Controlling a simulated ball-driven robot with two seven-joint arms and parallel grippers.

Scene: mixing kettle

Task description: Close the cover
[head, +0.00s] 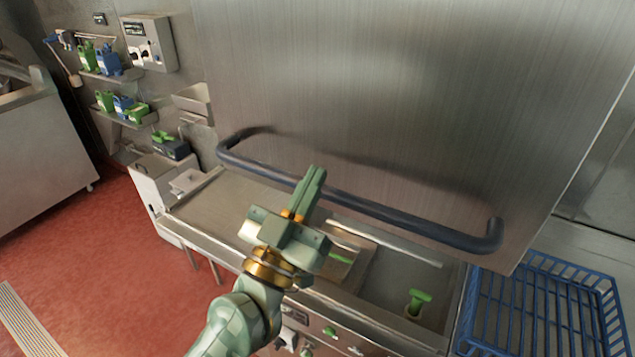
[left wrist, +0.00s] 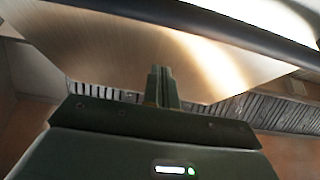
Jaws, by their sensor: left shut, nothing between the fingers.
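The cover is a large brushed-metal panel (head: 400,90) that stands raised over the metal counter and fills the upper middle of the head view. A dark bar handle (head: 400,215) runs along its lower part. My left gripper (head: 312,178) is shut and empty, its fingertips at the bar's middle in the picture; I cannot tell whether they touch it. In the left wrist view the shut fingers (left wrist: 160,72) point at the shiny panel (left wrist: 110,55), and the dark bar (left wrist: 190,22) crosses above them. My right gripper is not in view.
A metal counter (head: 215,208) lies below the panel, with a green-handled item (head: 417,300) in it. A blue wire rack (head: 545,300) stands at the right. Shelves with green and blue bottles (head: 110,62) hang at the left. Red floor (head: 100,250) is open at lower left.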

